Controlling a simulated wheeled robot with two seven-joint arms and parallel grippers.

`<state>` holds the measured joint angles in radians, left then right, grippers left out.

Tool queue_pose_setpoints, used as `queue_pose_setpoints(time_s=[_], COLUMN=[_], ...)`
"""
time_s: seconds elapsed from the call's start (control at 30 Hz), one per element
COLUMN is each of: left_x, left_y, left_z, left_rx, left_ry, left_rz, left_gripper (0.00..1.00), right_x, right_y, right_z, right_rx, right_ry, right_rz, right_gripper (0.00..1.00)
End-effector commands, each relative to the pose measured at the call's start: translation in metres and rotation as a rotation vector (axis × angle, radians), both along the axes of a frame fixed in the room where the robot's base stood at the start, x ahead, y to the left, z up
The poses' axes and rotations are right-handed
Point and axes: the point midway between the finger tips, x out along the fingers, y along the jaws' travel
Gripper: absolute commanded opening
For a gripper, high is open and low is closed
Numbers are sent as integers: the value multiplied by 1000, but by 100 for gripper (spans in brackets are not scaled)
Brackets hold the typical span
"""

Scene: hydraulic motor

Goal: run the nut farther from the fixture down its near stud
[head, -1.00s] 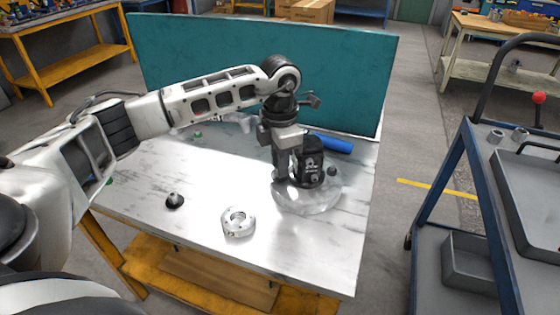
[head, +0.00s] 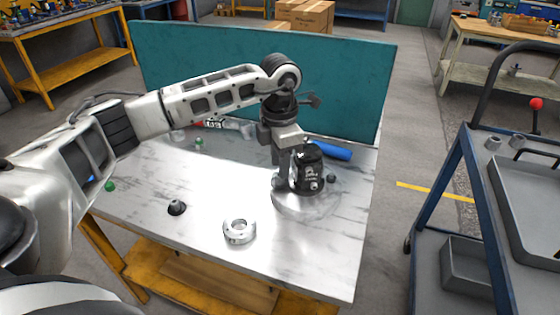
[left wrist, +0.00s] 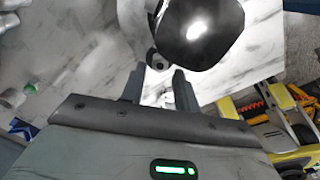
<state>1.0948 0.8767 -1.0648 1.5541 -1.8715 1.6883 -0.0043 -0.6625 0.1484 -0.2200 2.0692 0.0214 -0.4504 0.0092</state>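A black motor (head: 308,172) with white lettering stands on a pale round plate (head: 295,205) at the table's right side. It also shows as a dark rounded body (left wrist: 200,28) at the top of the left wrist view. My left gripper (head: 282,184) points down just left of the motor, low over the plate. Its two fingers (left wrist: 158,88) are apart. A small dark nut-like piece (left wrist: 158,60) shows just beyond the gap between them; contact cannot be told. A small dark knob (head: 331,179) sits at the plate's right. The studs are not clearly visible. My right gripper is out of view.
A silver ring (head: 239,231) and a dark cone-shaped piece (head: 176,207) lie on the table's front part. A blue cylinder (head: 331,151) lies behind the motor. A teal panel (head: 200,70) closes the back. A cart (head: 465,200) stands right, across a floor gap.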

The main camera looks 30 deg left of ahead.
Motion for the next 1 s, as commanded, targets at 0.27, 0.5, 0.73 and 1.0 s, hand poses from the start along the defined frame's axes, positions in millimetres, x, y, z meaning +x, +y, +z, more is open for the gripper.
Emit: queue_pose_setpoints(time_s=[0.27,0.5,0.73,1.0], left_x=[0,0,0,0], left_y=[0,0,0,0], left_z=[13,12,12,12], left_rx=[0,0,0,0], left_ry=[0,0,0,0], left_rz=[0,0,0,0], left_gripper=[31,50,56,56], right_x=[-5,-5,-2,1], right_y=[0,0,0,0], right_z=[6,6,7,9], right_rx=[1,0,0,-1], right_ry=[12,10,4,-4], right_rz=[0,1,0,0], right_gripper=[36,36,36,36])
